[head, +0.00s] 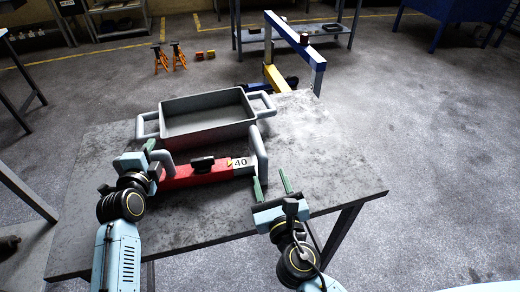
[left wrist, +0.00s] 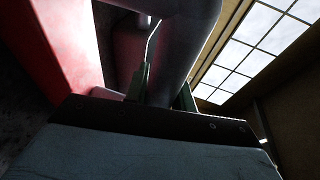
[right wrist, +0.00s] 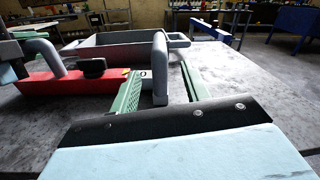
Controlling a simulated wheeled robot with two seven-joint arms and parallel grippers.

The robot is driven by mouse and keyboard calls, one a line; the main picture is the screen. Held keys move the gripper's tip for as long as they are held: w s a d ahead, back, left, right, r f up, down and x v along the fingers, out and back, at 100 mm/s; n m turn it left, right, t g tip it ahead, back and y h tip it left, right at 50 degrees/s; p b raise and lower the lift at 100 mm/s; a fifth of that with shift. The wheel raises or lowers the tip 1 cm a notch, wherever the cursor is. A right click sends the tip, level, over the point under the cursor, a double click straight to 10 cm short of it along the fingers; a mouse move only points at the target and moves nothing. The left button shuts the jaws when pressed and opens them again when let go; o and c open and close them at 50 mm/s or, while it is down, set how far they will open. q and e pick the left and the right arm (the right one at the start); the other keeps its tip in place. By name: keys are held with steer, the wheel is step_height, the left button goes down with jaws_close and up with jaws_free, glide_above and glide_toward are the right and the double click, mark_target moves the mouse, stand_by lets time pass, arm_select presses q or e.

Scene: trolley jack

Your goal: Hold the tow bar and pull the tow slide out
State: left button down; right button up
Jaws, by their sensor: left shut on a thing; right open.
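The red tow bar (head: 195,174) lies on the table, with a black knob on top and a grey handle (head: 163,158) at its left end. My left gripper (head: 150,158) is shut on the left grey handle; the left wrist view shows that handle (left wrist: 190,45) close up and dark. My right gripper (head: 271,177) is open near the right handle. In the right wrist view this handle (right wrist: 160,65) appears between the fingers; contact is unclear.
A grey tray (head: 205,137) with side handles stands just behind the tow bar on the grey table (head: 325,165). The table's right part is clear. A blue and yellow crane (head: 295,45) and orange stands (head: 168,57) are on the floor beyond.

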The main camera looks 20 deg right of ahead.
mark_target(260, 151)
steer(key=w, duration=1.1)
steer(key=shift+d, duration=0.3)
jaws_close()
